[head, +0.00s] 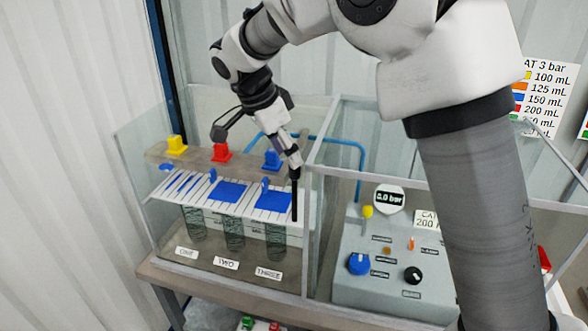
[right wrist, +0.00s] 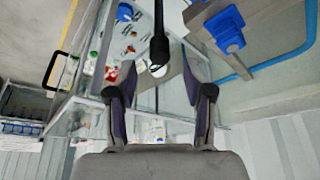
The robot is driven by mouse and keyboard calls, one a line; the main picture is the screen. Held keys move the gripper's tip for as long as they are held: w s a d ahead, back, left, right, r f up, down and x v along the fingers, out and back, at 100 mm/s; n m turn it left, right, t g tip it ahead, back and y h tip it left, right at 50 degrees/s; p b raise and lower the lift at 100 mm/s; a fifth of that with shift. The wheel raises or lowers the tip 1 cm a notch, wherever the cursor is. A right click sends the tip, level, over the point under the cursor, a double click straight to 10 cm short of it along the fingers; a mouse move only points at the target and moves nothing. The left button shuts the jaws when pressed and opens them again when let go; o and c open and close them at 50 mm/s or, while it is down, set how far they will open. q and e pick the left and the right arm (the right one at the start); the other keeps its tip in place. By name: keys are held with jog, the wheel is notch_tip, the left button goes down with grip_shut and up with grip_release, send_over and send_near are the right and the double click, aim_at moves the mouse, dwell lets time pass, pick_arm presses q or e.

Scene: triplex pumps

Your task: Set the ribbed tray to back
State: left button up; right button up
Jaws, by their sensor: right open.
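What looks like the ribbed tray (head: 232,207), a white striped panel with blue patches, lies inside the clear-walled case at left in the head view. It sits above several dark coiled cylinders. My right gripper (head: 294,172) is over the tray's right end, close to the case's middle wall. In the right wrist view my right gripper (right wrist: 160,88) has its two fingers apart. A thin dark rod (head: 295,202) stands at the tray's right end; it shows between the fingers in the wrist view (right wrist: 159,45). I cannot tell whether the fingers touch it. My left gripper is out of view.
Yellow (head: 176,144), red (head: 221,152) and blue (head: 272,160) blocks stand on a ledge behind the tray. Clear walls surround the case. A grey control box (head: 395,285) with knobs stands to the right, beside a blue pipe (head: 360,170).

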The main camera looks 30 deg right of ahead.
jog(key=p+x, duration=0.1)
jog(key=x, duration=0.3)
jog(key=shift+s+d+f, duration=0.15)
jog(key=shift+w+d+f, duration=0.1)
jog(key=shift+w+f, duration=0.15)
jog(key=shift+f, duration=0.15)
jog(key=shift+s+r, duration=0.1)
jog(key=shift+s, duration=0.05)
jog(key=c, duration=0.3)
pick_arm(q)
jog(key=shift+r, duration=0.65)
pick_arm(e)
grip_shut()
